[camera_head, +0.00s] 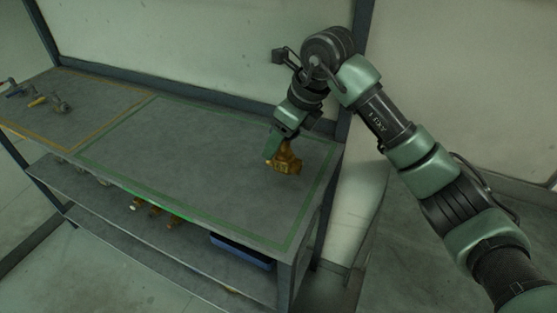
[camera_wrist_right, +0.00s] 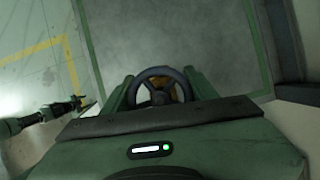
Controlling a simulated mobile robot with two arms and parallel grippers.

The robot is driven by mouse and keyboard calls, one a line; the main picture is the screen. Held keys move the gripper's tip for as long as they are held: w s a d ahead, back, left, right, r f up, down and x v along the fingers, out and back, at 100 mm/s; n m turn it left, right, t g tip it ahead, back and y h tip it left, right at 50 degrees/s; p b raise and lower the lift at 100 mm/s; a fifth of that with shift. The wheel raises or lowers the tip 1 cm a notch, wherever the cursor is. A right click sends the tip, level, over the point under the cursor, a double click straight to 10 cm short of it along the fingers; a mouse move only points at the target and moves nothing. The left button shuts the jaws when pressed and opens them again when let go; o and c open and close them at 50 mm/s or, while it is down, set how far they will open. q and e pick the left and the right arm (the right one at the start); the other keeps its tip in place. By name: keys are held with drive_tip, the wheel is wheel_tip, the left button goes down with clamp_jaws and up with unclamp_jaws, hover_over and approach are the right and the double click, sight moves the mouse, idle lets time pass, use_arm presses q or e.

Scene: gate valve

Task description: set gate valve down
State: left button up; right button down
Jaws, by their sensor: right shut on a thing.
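The gate valve (camera_head: 287,160) is a brass-coloured body at the right end of the table top, inside the green outlined area. My right gripper (camera_head: 272,150) is shut on it from above. In the right wrist view the valve's dark round handwheel (camera_wrist_right: 160,88) shows between the two green fingers of my right gripper (camera_wrist_right: 160,92), with a bit of brass behind it. The valve looks upright or slightly tilted. I cannot tell whether its base touches the table. My left gripper is not in the head view.
The grey table (camera_head: 190,150) has a bare green-outlined area and an orange-outlined area at left holding several valves (camera_head: 50,102). A lower shelf holds brass parts (camera_head: 150,210) and a blue bin (camera_head: 242,250). A wall and frame post stand behind the table.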

sight(279, 165)
wheel_tip(279, 165, down, 4)
drive_tip(key=shift+r, duration=0.1)
wheel_tip(279, 165, down, 3)
drive_tip(key=shift+f+p, duration=0.1)
drive_tip(key=shift+p, duration=0.55)
drive_tip(key=shift+f, duration=0.25)
drive_tip(key=c, duration=0.9)
unclamp_jaws()
drive_tip(key=shift+f, duration=0.25)
drive_tip(key=o, duration=0.5)
drive_tip(key=shift+r, duration=0.1)
drive_tip(key=shift+c, duration=0.2)
drive_tip(key=shift+r, duration=0.1)
